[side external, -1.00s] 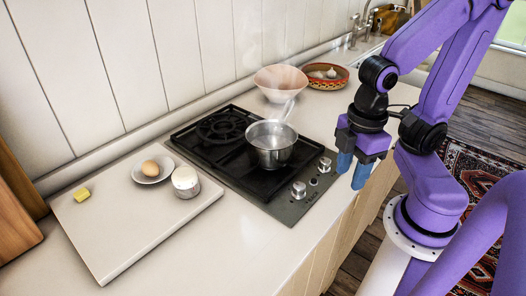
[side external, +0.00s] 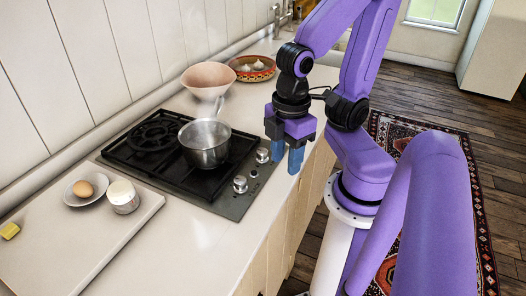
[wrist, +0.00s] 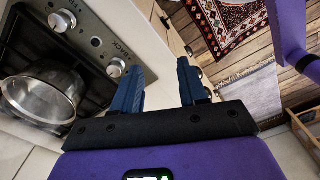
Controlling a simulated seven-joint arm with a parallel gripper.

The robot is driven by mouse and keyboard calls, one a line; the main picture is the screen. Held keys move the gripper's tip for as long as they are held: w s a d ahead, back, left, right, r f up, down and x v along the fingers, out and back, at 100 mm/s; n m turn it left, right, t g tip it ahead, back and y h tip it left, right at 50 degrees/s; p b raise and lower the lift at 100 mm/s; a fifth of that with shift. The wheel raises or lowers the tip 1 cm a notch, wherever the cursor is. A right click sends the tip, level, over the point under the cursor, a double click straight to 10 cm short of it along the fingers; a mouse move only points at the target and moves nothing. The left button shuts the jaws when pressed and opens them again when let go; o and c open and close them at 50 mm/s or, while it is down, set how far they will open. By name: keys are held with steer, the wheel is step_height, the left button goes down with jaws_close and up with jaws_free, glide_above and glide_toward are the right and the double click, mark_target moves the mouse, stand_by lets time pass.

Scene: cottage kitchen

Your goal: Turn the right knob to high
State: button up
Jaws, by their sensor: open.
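The right knob (side external: 262,155) is silver, on the front control strip of the black cooktop (side external: 228,204). It also shows at the top left of the wrist view (wrist: 62,20). The left knob (side external: 240,184) is similar and shows nearer my fingers in the wrist view (wrist: 116,67). I cannot read either knob's setting. My gripper (side external: 285,165) has two blue fingers, is open and empty, and hangs apart from the knobs, to their right in the side view. In the wrist view my fingers (wrist: 161,72) are spread with nothing between them.
A steel pot (side external: 204,155) sits on the cooktop behind the knobs. A cutting board (side external: 85,245) with an egg on a saucer, a jar and a yellow block lies at left. A pink bowl (side external: 206,76) and patterned bowl (side external: 252,70) stand beyond. The counter's front edge is close.

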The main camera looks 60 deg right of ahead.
steer(key=shift+o, duration=1.2)
steer(key=w+d+r+m, duration=0.2)
steer(key=w+m, duration=0.7)
steer(key=m, duration=0.3)
steer(key=w+d+r+m, duration=0.1)
steer(key=w+r+m, duration=0.1)
steer(key=w+m, duration=0.85)
step_height(320, 180, up, 2)
steer(key=m, duration=2.3)
glide_above(261, 150)
steer(key=shift+n, duration=0.25)
step_height(261, 150, down, 17)
steer(key=shift+a, duration=0.1)
